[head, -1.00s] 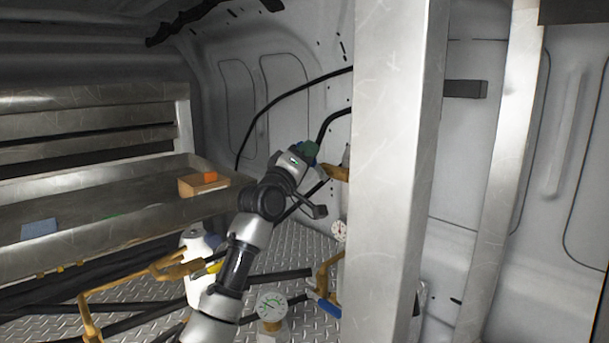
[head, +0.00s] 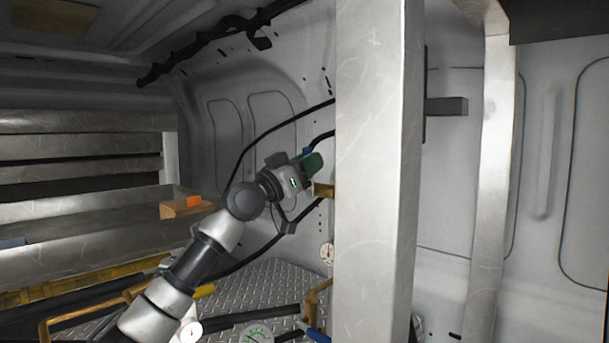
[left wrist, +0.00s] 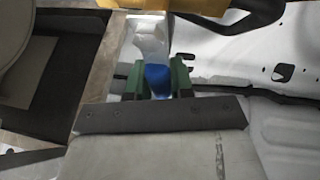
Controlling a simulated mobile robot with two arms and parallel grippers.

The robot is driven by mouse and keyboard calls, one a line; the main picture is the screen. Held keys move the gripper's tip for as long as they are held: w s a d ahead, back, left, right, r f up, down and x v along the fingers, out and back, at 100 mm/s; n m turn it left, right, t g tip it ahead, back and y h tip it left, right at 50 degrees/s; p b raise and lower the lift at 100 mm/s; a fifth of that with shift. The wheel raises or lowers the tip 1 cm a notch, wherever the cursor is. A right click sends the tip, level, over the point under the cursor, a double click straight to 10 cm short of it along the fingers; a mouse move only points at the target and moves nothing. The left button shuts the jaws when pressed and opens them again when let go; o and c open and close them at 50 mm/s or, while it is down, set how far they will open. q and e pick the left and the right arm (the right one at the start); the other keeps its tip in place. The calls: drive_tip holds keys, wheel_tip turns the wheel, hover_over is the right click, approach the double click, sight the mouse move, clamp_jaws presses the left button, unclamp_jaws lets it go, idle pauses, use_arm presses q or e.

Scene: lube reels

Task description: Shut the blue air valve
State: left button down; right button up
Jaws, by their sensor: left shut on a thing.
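The blue valve handle (left wrist: 157,76) shows in the left wrist view between the green fingers of my left gripper (left wrist: 157,82). The gripper is shut on it. A small bit of the same blue (head: 306,151) shows in the head view beside the green fingers of the left gripper (head: 313,164). A brass-coloured fitting (head: 323,190) lies just below the fingers, partly behind the metal post. A yellow part (left wrist: 190,8) crosses the top of the left wrist view. The valve's body is mostly hidden. My right gripper is in neither view.
A tall metal post (head: 376,180) stands just right of the gripper. Black hoses (head: 275,120) run along the white wall behind. Gauges (head: 256,333) and yellow pipes stand low over the tread-plate floor. A shelf at left holds a cardboard box (head: 187,207) with an orange thing.

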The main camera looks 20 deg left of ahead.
use_arm(q)
drive_tip(key=shift+d+f+m+g+h+b, duration=0.15)
drive_tip(key=shift+d+m+g+h+b, duration=0.15)
drive_tip(key=shift+m, duration=0.3)
drive_tip(key=c, duration=1)
unclamp_jaws()
drive_tip(key=shift+s+a, duration=0.1)
drive_tip(key=b+v, duration=0.3)
drive_tip(key=v, duration=0.7)
drive_tip(key=shift+s+a+b, duration=0.15)
drive_tip(key=shift+s+b, duration=0.15)
